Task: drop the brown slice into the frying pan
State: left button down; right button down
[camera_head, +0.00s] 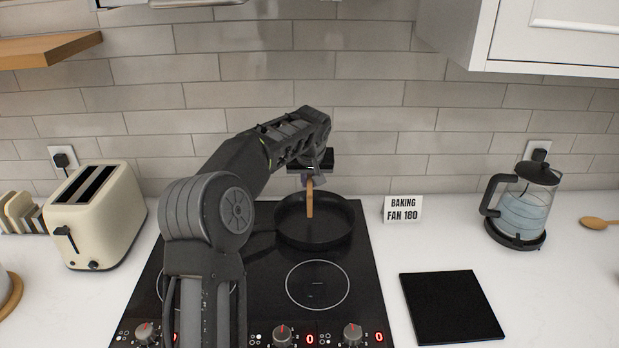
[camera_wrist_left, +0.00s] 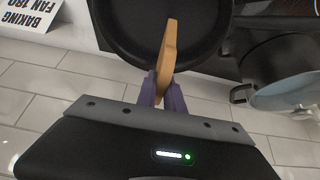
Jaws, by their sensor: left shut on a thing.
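The brown slice (camera_head: 310,199) is held on edge, seen as a narrow upright strip in the head view. It also shows in the left wrist view (camera_wrist_left: 168,50). My left gripper (camera_head: 309,181) is shut on its upper end. In the left wrist view the purple fingertips (camera_wrist_left: 163,90) pinch the slice. The black frying pan (camera_head: 330,237) sits on the back of the hob, and the slice hangs over its inside in the head view. The pan also shows in the left wrist view (camera_wrist_left: 125,35). I cannot tell the gap between slice and pan floor. My right gripper is not in view.
The hob (camera_head: 345,318) has a bare front ring. A cream toaster (camera_head: 95,215) and a rack of slices (camera_head: 22,212) stand left. A sign (camera_head: 402,209), a black mat (camera_head: 451,306) and a glass press (camera_head: 523,212) are right. The tiled wall is close behind the pan.

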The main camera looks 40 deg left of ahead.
pick_arm(q)
jog(key=shift+f+b, duration=0.45)
jog(key=shift+f, duration=0.6)
jog(key=c, duration=1.4)
grip_release()
jog(key=shift+r, duration=0.1)
jog(key=b+v, duration=0.1)
jog(key=v, duration=0.6)
jog(key=shift+s+d+r+b, duration=0.15)
jog(key=shift+r+b, duration=0.15)
jog(key=shift+b, duration=0.05)
jog(key=shift+f, duration=0.15)
